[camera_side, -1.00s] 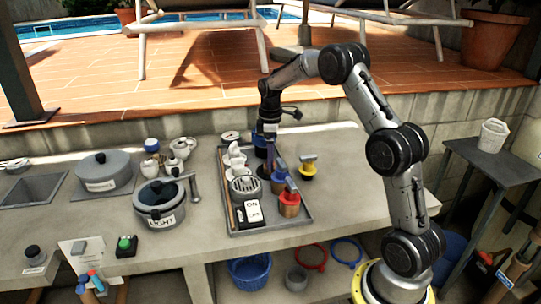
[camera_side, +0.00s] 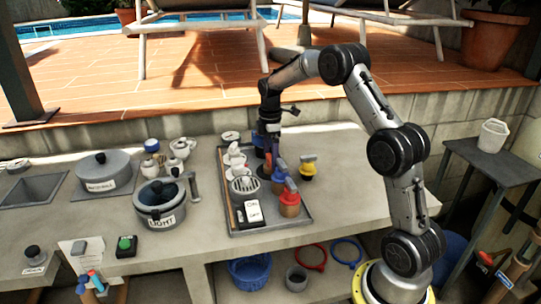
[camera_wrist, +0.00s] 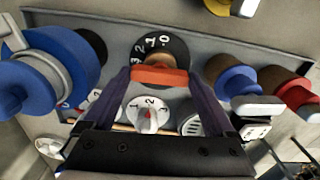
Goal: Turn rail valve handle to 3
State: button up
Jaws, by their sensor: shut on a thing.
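A round black dial (camera_wrist: 161,45) with white numbers 0, 1, 2 and 3 shows in the wrist view. An orange-red bar handle (camera_wrist: 160,77) lies across its front. My gripper (camera_wrist: 160,80) is shut on this handle, with one dark finger at each end of the bar. Which number the handle points to cannot be read, as its pointer end is not clear. In the side view my gripper (camera_side: 274,158) reaches down over the grey tray (camera_side: 296,218), and its fingers hide most of the held handle there.
A white dial (camera_wrist: 150,112) sits close beside the fingers. Blue (camera_wrist: 238,80) and red (camera_wrist: 290,90) valves stand to the right, and a larger blue part (camera_wrist: 45,75) to the left. A yellow valve (camera_side: 308,168) stands close by.

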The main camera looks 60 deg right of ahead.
aim_at(270, 158)
jog(key=shift+r, duration=0.1)
jog(key=o, duration=1)
jog(key=shift+o, duration=0.2)
notch_tip(270, 158, up, 14)
jog(key=shift+a, duration=0.1)
